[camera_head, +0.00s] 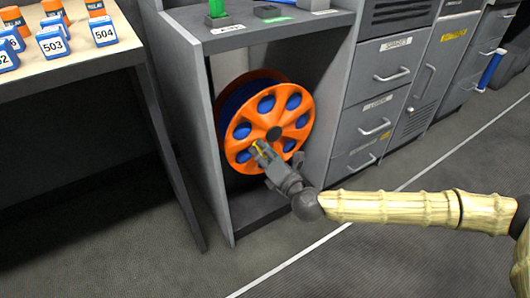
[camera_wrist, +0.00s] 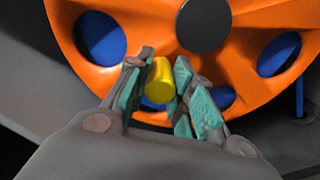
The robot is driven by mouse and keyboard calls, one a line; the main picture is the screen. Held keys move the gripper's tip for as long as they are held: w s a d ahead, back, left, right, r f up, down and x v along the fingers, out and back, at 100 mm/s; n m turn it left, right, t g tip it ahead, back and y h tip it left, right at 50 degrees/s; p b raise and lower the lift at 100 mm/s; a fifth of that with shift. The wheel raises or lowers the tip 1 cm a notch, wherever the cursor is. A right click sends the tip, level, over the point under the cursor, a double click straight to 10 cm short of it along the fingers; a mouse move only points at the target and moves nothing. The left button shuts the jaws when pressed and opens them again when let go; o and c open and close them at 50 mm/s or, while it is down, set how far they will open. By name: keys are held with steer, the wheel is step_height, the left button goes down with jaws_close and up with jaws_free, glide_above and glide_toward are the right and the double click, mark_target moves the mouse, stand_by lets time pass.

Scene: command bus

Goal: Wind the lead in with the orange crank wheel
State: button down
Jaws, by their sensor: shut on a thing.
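The orange crank wheel (camera_head: 241,140) stands upright in an open grey cabinet bay in the head view, with round holes and a dark hub. Blue shows through its holes and behind it. In the wrist view the wheel (camera_wrist: 215,66) fills the upper part. A yellow crank handle (camera_wrist: 160,82) sticks out from the wheel below the hub. My gripper (camera_wrist: 160,88) has its teal-padded fingers on both sides of the handle and is shut on it. In the head view my gripper (camera_head: 264,158) is at the wheel's lower face.
The grey cabinet (camera_head: 205,130) frames the wheel with side walls and a top shelf. Grey drawers (camera_head: 372,100) stand to the right. A table (camera_head: 60,80) with numbered blue boxes and orange items is at left. A blue lead (camera_wrist: 299,97) hangs at right in the wrist view.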

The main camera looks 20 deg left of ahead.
steer(key=shift+s, duration=0.1)
steer(key=c, duration=1.2)
jaws_free()
steer(key=shift+d, duration=0.1)
steer(key=v, duration=1.1)
steer(key=shift+s+d, duration=0.3)
